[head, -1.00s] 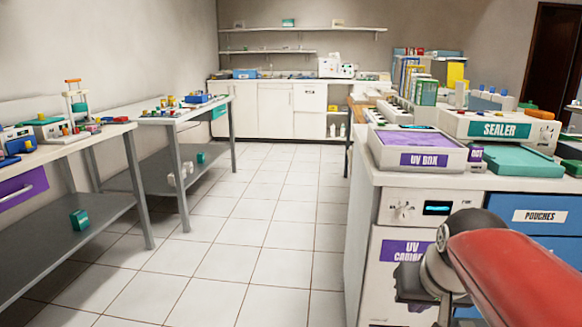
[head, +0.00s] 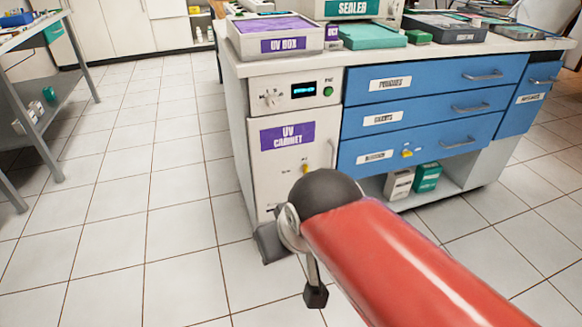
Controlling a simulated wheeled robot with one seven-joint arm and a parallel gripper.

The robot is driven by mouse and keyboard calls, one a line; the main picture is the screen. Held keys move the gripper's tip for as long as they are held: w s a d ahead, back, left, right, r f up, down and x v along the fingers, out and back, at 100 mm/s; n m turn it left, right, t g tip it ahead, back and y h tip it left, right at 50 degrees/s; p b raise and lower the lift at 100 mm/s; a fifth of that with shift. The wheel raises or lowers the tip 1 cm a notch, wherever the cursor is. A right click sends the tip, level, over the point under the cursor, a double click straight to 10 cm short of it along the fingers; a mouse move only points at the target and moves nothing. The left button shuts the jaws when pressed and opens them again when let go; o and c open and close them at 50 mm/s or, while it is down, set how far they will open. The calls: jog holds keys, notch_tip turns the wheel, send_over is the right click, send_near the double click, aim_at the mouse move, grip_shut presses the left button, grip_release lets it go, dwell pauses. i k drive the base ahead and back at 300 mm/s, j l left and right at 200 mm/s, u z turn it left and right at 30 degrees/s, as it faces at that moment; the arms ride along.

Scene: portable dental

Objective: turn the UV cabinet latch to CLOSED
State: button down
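The UV cabinet (head: 263,168) is a pale door with a purple label, at the left end of the blue-drawer counter. A small yellow latch (head: 305,168) sits on the right part of this door, with tiny unreadable marks around it. Which mark it points to is too small to tell. A slim upright handle (head: 332,154) is beside it. My red arm crosses the lower right and covers the door's lower right. The end of my arm, with my gripper (head: 291,266), is low in front of the cabinet, apart from the latch in the picture.
Above the door, a panel (head: 290,92) has a dial, a lit display and a green button. A UV box (head: 277,38) stands on the counter. Blue drawers (head: 434,112) are to the right, one with a yellow catch (head: 407,153).

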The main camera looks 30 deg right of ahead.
aim_at(304, 169)
jog(key=i+j+z, duration=0.15)
jog(key=j, duration=0.2)
jog(key=i+j+z, duration=0.1)
jog(key=j, duration=0.3)
jog(key=i+j+z, duration=0.15)
jog(key=j, duration=0.25)
